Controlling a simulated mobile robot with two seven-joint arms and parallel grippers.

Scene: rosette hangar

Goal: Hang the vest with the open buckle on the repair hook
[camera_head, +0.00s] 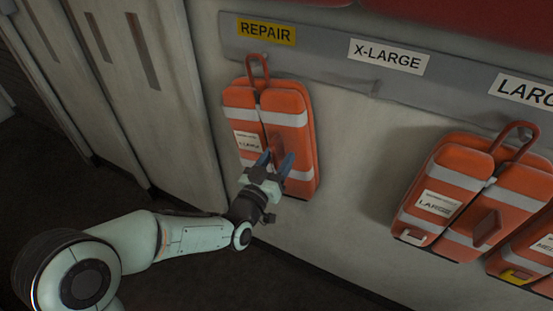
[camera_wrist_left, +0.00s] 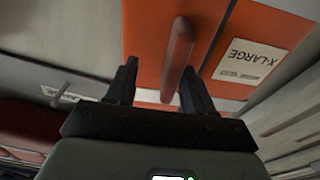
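An orange vest (camera_head: 287,105) with grey bands and an X-LARGE tag (camera_head: 248,141) hangs flat against the wall below the yellow REPAIR label (camera_head: 266,32). Its top loop (camera_head: 258,66) is up at the rail under that label; the hook itself is hard to make out. My left gripper (camera_head: 276,162) is in front of the vest's lower half, fingers open and pointing at it. In the left wrist view, the vest's raised orange handle (camera_wrist_left: 178,58) stands between the spread fingers (camera_wrist_left: 160,85), with gaps visible. The vest's buckle is hidden. My right gripper is not in view.
A LARGE vest (camera_head: 467,190) with a pale buckle (camera_head: 410,238) hangs to the right, beside a partly cut-off vest (camera_head: 525,262) with a yellow buckle. The wall below the X-LARGE label (camera_head: 389,56) is bare. Grey lockers (camera_head: 110,80) stand at left.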

